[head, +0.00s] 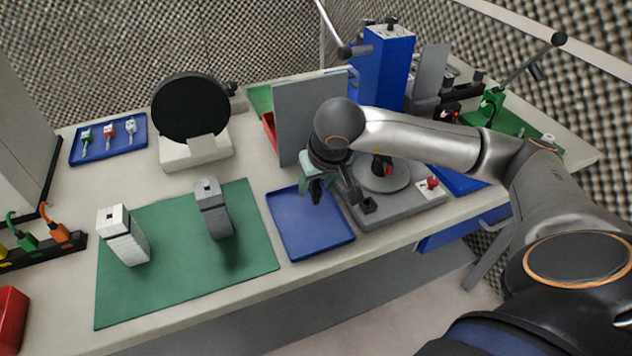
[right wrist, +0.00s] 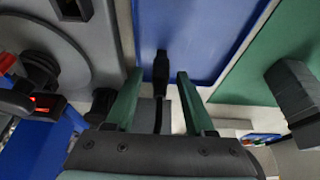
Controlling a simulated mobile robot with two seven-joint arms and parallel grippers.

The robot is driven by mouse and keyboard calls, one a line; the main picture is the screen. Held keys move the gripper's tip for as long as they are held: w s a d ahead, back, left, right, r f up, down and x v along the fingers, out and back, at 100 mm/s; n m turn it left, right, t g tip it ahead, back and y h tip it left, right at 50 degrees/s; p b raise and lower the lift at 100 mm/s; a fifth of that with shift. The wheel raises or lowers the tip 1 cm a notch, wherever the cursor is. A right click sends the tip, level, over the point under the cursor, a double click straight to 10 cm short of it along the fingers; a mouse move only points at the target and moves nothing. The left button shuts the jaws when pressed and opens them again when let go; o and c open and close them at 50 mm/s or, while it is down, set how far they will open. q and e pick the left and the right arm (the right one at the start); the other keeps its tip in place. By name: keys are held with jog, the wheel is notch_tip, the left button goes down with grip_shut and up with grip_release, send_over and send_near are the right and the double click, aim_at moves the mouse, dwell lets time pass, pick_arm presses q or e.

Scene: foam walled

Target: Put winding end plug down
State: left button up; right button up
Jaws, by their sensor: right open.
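The winding end plug seems to be the dark, slim piece (right wrist: 161,70) between my right fingers in the right wrist view. It also shows as a black piece (head: 316,191) under the gripper in the head view, at the back right of the blue tray (head: 305,228). My right gripper (head: 312,175) is over that end of the tray. In the right wrist view its green fingers (right wrist: 160,76) are apart, with a gap on both sides of the dark piece. I cannot tell whether the piece rests on the tray. My left gripper is not in view.
A grey machine with a round plate (head: 383,178) and red button stands right of the tray. A green mat (head: 165,270) with two grey-white blocks lies left. A grey upright panel (head: 300,115) stands behind. The tray's front part is bare.

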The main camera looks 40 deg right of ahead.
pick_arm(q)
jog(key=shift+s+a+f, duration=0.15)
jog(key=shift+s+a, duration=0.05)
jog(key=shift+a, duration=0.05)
pick_arm(e)
jog(key=v, duration=1.1)
jog(key=shift+s+r, duration=0.25)
jog(key=shift+r, duration=0.1)
jog(key=shift+a, duration=0.1)
